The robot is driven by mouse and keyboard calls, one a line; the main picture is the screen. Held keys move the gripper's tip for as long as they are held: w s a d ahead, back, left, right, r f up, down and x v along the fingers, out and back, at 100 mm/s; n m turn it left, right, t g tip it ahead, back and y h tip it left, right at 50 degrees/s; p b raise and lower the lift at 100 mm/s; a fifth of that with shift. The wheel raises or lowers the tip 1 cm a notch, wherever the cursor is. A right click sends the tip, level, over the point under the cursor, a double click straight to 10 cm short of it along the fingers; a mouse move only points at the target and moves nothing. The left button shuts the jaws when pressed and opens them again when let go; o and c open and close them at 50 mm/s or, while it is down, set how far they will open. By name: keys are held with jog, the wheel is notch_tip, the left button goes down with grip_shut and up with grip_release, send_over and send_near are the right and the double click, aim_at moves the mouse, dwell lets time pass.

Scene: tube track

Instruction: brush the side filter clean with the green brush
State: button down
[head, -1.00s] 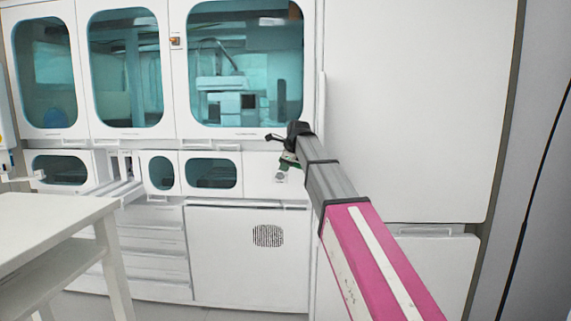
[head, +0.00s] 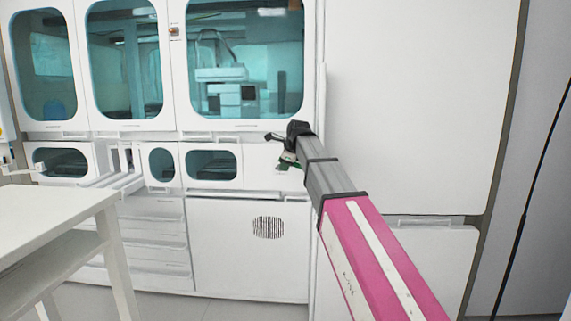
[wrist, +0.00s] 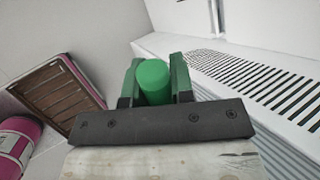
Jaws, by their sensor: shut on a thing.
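My gripper (wrist: 155,85) has two dark green fingers closed on either side of a green cylinder, the green brush (wrist: 152,80), in the wrist view. The brush's bristles are not visible. In the head view my gripper (head: 289,160) is small and partly hidden by my arm, in front of the white cabinet face. A slotted filter (wrist: 270,85) with dark slits in a white panel lies to the right of the brush in the wrist view, apart from it. A round slatted vent (head: 268,228) shows on the lower cabinet door; I cannot tell whether it is the same part.
A white table (head: 50,215) stands at the left. White drawers (head: 150,240) and a projecting rail unit (head: 118,170) are on the cabinet left of the vent. A tall white panel (head: 420,100) is at the right. Floor shows between table and cabinet.

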jog(key=shift+r, duration=0.1)
jog(key=shift+r, duration=1.75)
jog(key=shift+f, duration=0.15)
jog(key=shift+f, duration=1.65)
jog(key=shift+r, duration=0.15)
jog(key=shift+r, duration=1.65)
